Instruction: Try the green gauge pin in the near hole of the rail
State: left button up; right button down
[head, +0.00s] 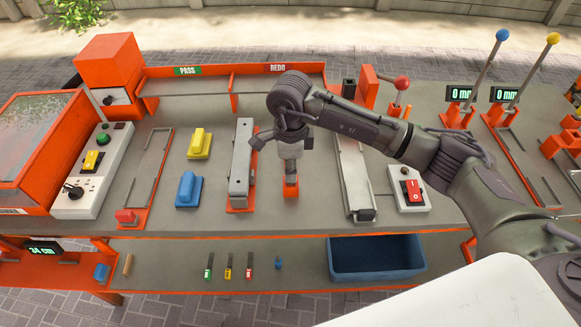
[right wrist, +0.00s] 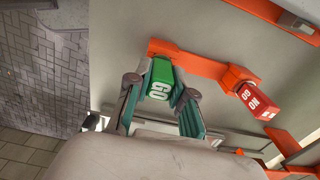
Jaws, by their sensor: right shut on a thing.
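The green gauge pin (right wrist: 160,79), its block marked GO, shows in the right wrist view at one end of an orange holder (right wrist: 200,60). My right gripper (right wrist: 161,88) is shut on it, a finger on either side. In the head view the right gripper (head: 291,152) is over the far end of the holder and hides the green pin. The red NO GO block (right wrist: 257,101) is at the holder's other end. The rail (head: 241,160), a long grey bar in an orange fixture, lies just left of the gripper. I cannot make out its near hole clearly. My left gripper is not in view.
Yellow (head: 200,143) and blue (head: 189,188) blocks lie left of the rail. A grey channel (head: 354,175) and a red switch box (head: 410,189) are to the right. PASS and REDO bays stand behind. A blue bin (head: 376,263) is on the lower shelf.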

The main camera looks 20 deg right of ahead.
jog(key=shift+f+b, duration=0.3)
jog(key=shift+f, duration=0.05)
dwell(1.2)
jog(key=c, duration=0.9)
grip_release()
jog(key=shift+c, duration=0.2)
